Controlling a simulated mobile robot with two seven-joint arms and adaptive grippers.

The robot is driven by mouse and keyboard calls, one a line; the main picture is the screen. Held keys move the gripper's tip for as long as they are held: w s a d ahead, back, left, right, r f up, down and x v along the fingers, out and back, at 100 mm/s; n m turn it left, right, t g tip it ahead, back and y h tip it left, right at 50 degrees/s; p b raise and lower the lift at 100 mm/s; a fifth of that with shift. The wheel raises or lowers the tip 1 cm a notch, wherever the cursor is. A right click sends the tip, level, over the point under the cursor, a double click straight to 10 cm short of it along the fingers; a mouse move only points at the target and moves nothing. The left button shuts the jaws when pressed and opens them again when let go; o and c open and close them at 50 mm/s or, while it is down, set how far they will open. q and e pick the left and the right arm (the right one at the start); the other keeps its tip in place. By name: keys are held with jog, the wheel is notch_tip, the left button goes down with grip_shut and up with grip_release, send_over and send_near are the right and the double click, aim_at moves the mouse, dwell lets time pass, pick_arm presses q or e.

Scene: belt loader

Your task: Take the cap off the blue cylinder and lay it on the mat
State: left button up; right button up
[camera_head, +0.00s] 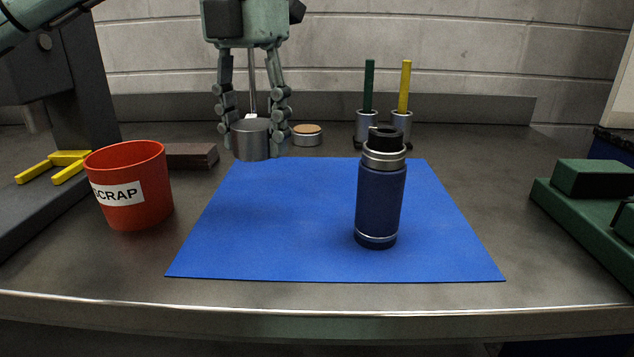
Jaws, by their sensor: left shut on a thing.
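The blue cylinder (380,203) stands upright on the right part of the blue mat (290,235). It has a silver collar and a black neck at its top, with no cap on it. My left gripper (251,138) points down at the far left edge of the mat. It is shut on a grey metal cap (251,142), held between its two fingers, to the left of and behind the cylinder. The cap looks raised above the surface, but the height is hard to tell. My right gripper is out of view.
A red SCRAP cup (130,186) stands left of the mat, with a brown block (191,156) behind it. A tan-topped tin (307,135) and holders with green (368,86) and yellow (405,87) sticks stand behind the mat. The mat's left and middle are clear.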

pick_arm(q)
jog(key=p, duration=0.1)
send_over(312, 201)
notch_tip(312, 201, down, 4)
jog(key=shift+s+f, duration=0.1)
jog(key=shift+f, duration=0.05)
notch_tip(312, 201, down, 4)
jog(key=shift+r, duration=0.2)
jog(key=shift+f, duration=0.3)
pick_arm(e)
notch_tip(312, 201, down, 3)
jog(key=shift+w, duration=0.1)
pick_arm(q)
jog(key=shift+f, duration=0.1)
jog(key=o, duration=1.3)
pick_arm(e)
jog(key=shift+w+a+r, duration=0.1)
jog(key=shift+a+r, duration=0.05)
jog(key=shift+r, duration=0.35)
